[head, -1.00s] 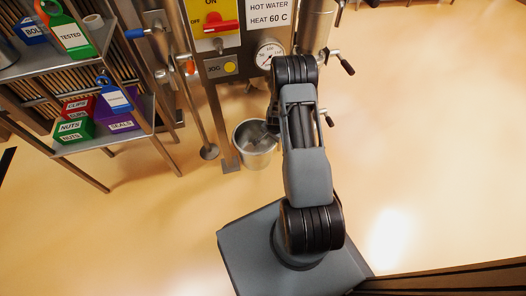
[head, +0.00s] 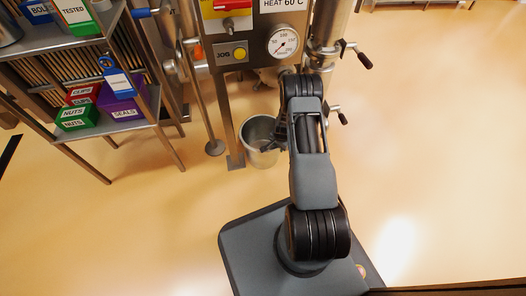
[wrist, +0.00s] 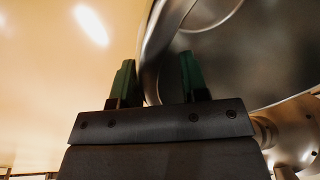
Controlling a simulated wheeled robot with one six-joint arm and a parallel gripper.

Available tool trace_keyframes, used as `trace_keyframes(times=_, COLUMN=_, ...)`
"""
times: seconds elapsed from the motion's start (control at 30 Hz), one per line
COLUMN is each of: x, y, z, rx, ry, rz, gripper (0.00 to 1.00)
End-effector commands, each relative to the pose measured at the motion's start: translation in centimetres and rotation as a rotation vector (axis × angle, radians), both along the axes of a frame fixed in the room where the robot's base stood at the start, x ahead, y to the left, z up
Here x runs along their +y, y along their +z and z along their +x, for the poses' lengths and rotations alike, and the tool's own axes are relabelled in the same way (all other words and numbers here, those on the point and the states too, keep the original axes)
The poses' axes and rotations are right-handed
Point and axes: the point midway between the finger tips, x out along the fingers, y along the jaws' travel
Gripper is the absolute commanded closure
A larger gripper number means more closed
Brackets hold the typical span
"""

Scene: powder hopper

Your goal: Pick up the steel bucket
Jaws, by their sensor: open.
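The steel bucket (head: 262,159) stands on the floor below the control panel in the head view, its mouth facing up. My gripper (head: 272,143) is at the right side of its rim, partly hidden by my arm. In the wrist view the bucket (wrist: 255,50) fills the upper right. My gripper (wrist: 158,82) shows two green fingers spread apart. The bucket's wall and rim pass between them, with the left finger outside and the right finger over the inside. Contact with the wall cannot be told.
The control panel (head: 250,62) on metal legs stands close behind the bucket. A pipe with valve handles (head: 326,50) is to its right. A shelf rack (head: 150,126) with labelled boxes is at the left. The floor at the right is clear.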

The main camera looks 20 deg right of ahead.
Motion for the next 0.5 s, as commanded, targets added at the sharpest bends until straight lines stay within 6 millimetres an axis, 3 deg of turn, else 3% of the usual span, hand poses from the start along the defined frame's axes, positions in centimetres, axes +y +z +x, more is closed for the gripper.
trace_keyframes(times=0.27, x=0.00, y=-0.34, z=0.13, rx=-0.001, ry=0.001, rz=-0.001, gripper=0.60)
trace_keyframes(times=0.5, x=0.01, y=-0.33, z=0.13, rx=-0.001, ry=0.001, rz=0.000, gripper=0.83)
